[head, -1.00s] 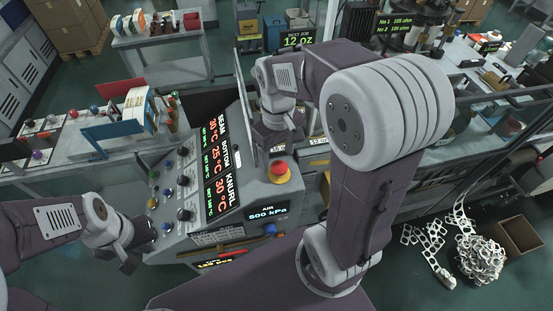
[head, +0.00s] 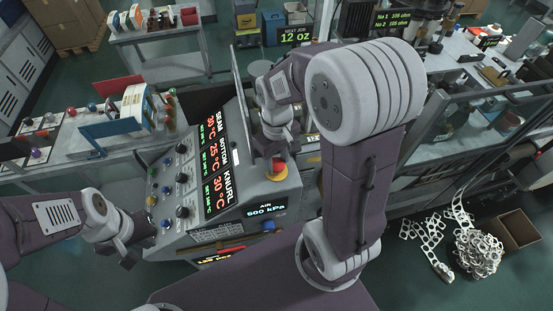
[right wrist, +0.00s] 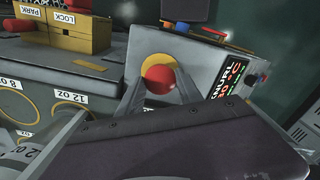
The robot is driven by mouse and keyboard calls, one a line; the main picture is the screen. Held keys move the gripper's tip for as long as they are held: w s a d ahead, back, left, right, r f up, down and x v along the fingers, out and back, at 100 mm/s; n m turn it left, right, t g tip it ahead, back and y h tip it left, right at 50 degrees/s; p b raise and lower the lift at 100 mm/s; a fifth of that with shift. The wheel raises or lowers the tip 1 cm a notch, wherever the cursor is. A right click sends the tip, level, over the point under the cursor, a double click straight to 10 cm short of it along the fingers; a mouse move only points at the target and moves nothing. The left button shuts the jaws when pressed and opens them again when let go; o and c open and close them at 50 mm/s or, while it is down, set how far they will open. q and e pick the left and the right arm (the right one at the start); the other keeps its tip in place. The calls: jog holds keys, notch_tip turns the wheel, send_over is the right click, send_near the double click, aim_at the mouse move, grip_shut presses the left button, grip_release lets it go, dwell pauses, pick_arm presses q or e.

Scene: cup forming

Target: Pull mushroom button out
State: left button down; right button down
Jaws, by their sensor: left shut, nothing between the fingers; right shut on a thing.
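The red mushroom button (head: 279,167) sits on its yellow ring at the right end of the grey control console. In the right wrist view the red button (right wrist: 160,80) stands in front of the yellow ring (right wrist: 153,66), with a finger on each side. My right gripper (head: 272,157) is shut on the button, coming in from behind it and covering part of it in the head view. How far the button stands out is hard to tell. My left gripper (head: 139,246) is shut and empty at the left end of the console.
The console (head: 190,238) carries several knobs and a lit temperature display (head: 216,160). A clear upright panel (head: 243,88) rises behind it. In the right wrist view a yellow block with PARK and LOCK labels (right wrist: 60,30) lies left of the button.

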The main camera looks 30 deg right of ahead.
aim_at(276, 163)
jog(key=shift+r+p, duration=0.5)
jog(key=shift+r, duration=0.2)
jog(key=shift+w+f, duration=0.1)
jog(key=c, duration=0.8)
grip_release()
jog(key=shift+o, duration=0.2)
jog(key=shift+r, duration=0.4)
notch_tip(276, 163, up, 8)
jog(key=b, duration=0.1)
jog(key=shift+r+b, duration=0.15)
jog(key=shift+b, duration=0.15)
